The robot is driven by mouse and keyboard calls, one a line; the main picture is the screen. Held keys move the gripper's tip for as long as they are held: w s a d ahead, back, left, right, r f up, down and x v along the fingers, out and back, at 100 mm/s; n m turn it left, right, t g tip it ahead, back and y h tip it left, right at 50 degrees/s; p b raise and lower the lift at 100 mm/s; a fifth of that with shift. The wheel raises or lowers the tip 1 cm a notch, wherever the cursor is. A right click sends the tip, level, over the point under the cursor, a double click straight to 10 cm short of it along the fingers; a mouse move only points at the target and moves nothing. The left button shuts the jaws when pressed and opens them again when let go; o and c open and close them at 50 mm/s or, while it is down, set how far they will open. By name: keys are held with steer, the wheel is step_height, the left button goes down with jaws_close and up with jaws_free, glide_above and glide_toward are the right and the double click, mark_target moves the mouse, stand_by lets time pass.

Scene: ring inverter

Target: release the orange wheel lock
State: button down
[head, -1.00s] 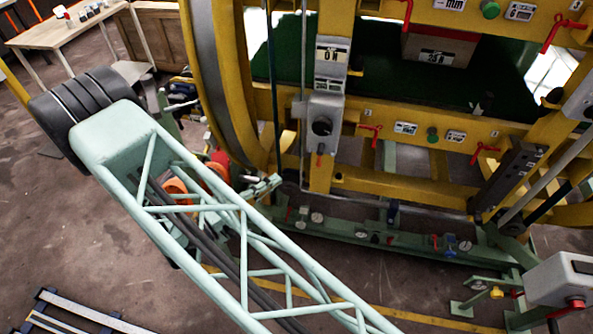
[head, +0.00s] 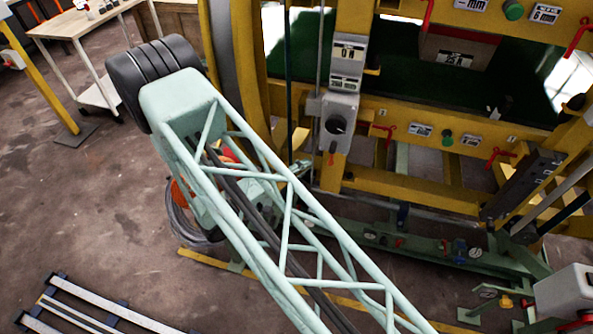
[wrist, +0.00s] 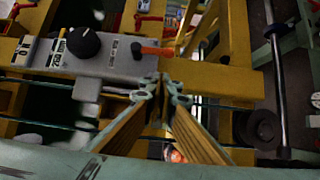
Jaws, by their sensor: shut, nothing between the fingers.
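An orange lever (wrist: 157,50) sticks out from the end of a grey control box (wrist: 85,58) with a black knob in the wrist view. I take it for the orange wheel lock, but no label confirms this. In the head view the same box (head: 340,112) is on the yellow frame, with the small orange-red lever (head: 331,158) below its knob. My gripper (wrist: 161,88) is shut and empty, its tips appearing just below the lever in the wrist view. Whether they touch it cannot be told. The head view does not show my gripper.
The yellow ring frame (head: 400,188) has several red clamps, including one by the box (head: 384,131). A green base rail (head: 420,246) with gauges runs below. A dark rod with a round weight (wrist: 262,128) stands right in the wrist view.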

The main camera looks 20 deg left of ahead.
mark_target(332, 154)
steer(key=shift+w+d, duration=0.45)
steer(key=shift+d, duration=0.3)
steer(key=shift+w+d, duration=0.4)
steer(key=shift+d, duration=0.4)
steer(key=shift+w+d, duration=0.45)
steer(key=shift+d, duration=0.3)
